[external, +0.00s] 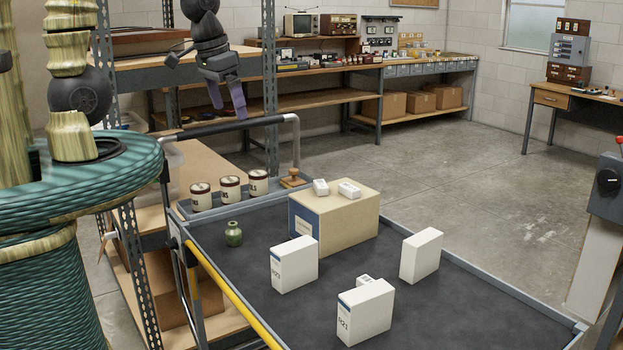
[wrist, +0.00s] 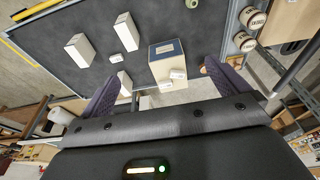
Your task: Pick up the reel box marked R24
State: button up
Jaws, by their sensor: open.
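Three upright white reel boxes stand on the dark cart top in the external view. The left box (external: 294,264) has a blue-banded label that looks like R22 or R20. The front box (external: 366,311) has a similar label that looks like R21. The right box (external: 421,256) shows no readable mark. I cannot find a clear R24. White boxes also show in the wrist view (wrist: 79,50), with labels unreadable. My gripper (external: 228,108) is open and empty, above and behind the cart's far-left edge; its purple fingers spread in the wrist view (wrist: 161,84).
A cardboard box (external: 331,227) with two small white boxes on top stands at the cart's back. A green bottle (external: 234,233) and several labelled cans (external: 230,188) are at the left. A small white box (external: 364,280) sits behind the front reel box. Metal shelving (external: 270,90) stands near my arm.

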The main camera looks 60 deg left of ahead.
jog(key=c, duration=0.8)
